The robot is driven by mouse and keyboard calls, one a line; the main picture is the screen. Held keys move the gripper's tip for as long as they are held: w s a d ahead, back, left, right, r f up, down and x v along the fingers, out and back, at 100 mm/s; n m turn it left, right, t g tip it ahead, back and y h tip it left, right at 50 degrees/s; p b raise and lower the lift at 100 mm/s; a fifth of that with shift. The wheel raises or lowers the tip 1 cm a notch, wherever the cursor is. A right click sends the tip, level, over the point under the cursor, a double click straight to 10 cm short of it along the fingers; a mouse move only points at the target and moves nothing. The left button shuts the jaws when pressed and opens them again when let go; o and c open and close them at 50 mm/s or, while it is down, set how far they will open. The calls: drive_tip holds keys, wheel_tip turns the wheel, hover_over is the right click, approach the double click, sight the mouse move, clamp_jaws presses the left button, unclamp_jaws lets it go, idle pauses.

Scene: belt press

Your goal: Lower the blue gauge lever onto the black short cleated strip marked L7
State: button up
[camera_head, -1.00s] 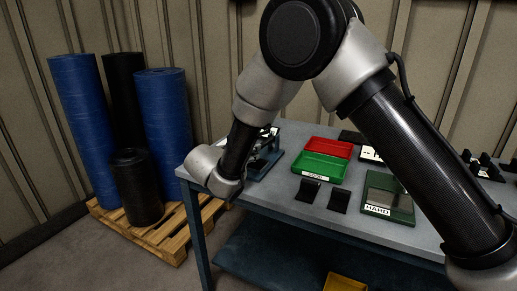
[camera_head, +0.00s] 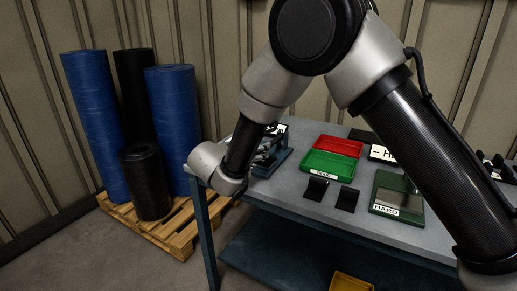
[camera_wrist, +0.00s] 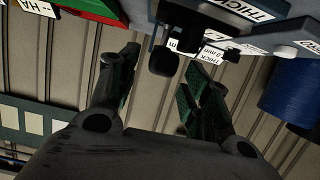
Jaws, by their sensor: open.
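My gripper (camera_wrist: 168,78) is open and empty in the wrist view, with its two dark green fingers apart. In the head view my wrist hangs at the table's left end and the fingers are hidden. The blue-grey gauge (camera_head: 277,161) stands there, partly hidden behind my arm. In the wrist view the gauge (camera_wrist: 195,22) is at the top, beyond the fingertips, with black knobs and white thickness labels. I cannot single out its lever.
A green bin (camera_head: 325,164) and a red bin (camera_head: 333,145) stand right of the gauge. A dark green box marked HARD (camera_head: 398,209) is further right. A pallet (camera_head: 170,228) with blue and black rolls stands left of the table. A yellow bin (camera_head: 350,283) is below.

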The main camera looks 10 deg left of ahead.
drive_tip(key=v, duration=1)
